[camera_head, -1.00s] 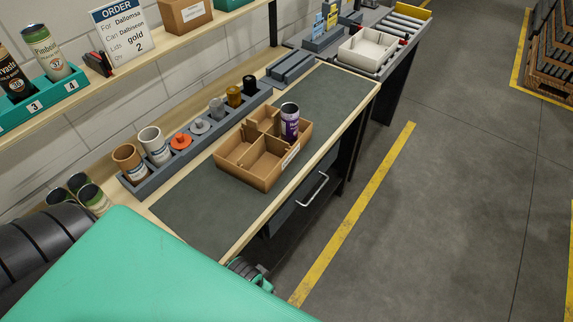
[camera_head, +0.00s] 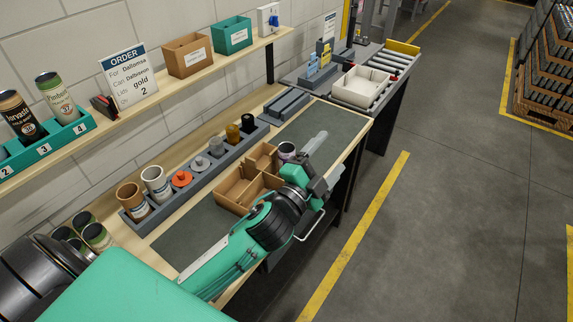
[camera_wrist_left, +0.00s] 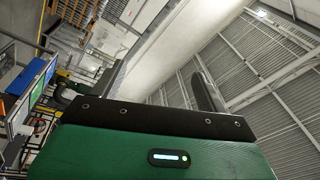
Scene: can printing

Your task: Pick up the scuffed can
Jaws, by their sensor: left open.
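My left gripper (camera_head: 318,152) is over the near right side of the cardboard divider box (camera_head: 231,191), its arm crossing in front of the bench. In the left wrist view its two fingers (camera_wrist_left: 162,85) stand apart with nothing between them. A purple-and-white can (camera_head: 287,150) stands in the box, partly hidden by the gripper. A brown can (camera_head: 131,197) and a white can (camera_head: 155,180) stand in the grey rack. Several green-labelled cans (camera_head: 97,236) stand at the bench's left end. I cannot tell which can is scuffed. My right gripper is not in view.
A shelf above carries an order sign (camera_head: 129,78), cans in a teal holder and boxes. The mat's far end (camera_head: 345,122) is clear.

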